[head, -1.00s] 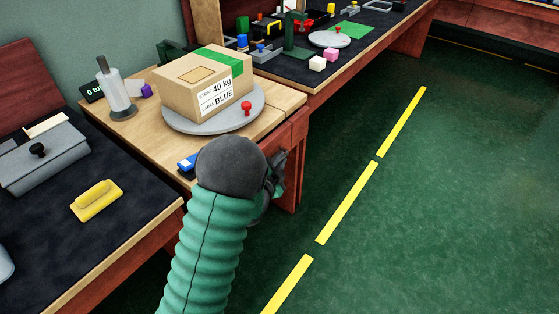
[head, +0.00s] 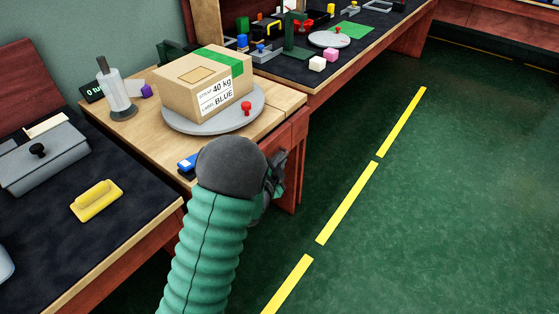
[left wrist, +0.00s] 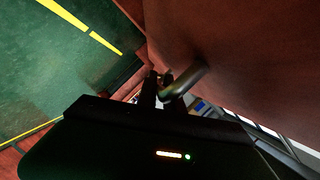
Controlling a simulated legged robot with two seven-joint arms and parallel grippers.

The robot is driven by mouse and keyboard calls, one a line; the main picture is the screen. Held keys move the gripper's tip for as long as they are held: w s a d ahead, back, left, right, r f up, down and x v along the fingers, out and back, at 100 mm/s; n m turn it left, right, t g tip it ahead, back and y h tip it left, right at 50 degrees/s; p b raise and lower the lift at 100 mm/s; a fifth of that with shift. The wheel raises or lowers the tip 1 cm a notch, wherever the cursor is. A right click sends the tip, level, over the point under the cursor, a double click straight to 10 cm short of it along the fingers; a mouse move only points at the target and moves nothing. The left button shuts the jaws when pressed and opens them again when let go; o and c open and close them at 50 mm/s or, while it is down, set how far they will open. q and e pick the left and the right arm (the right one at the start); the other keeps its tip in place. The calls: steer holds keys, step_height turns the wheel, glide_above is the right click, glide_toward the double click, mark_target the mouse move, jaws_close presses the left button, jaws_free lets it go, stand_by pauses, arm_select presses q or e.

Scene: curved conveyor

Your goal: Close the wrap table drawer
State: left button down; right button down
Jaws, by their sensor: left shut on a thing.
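The wrap table (head: 140,129) has a light wood top and a red-brown front at the left of the head view. The red-brown drawer front (left wrist: 240,45) fills the upper right of the left wrist view, with a grey metal handle (left wrist: 186,82) on it. My left gripper (head: 277,172) is at the table's front, partly hidden by my dark wrist. In the left wrist view its dark fingers (left wrist: 156,90) are shut on the handle. How far the drawer stands out cannot be told. My right gripper is not in view.
A carton (head: 207,86) sits on a round grey turntable (head: 180,121) with a red knob (head: 246,107). A blue device (head: 188,163) lies near my wrist. A dark bench (head: 50,215) holds a yellow block (head: 97,200). Green floor (head: 450,200) is clear to the right.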

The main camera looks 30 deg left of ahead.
arm_select(q)
steer(key=shift+s+f, duration=0.1)
steer(key=shift+f, duration=0.05)
steer(key=shift+a, duration=2.15)
steer(key=c, duration=1.8)
jaws_free()
steer(key=shift+c, duration=0.2)
steer(key=shift+o, duration=0.4)
steer(key=shift+a, duration=0.1)
steer(key=p+v, duration=1.2)
steer(key=v, duration=0.4)
steer(key=shift+s+p, duration=0.2)
steer(key=shift+p, duration=0.2)
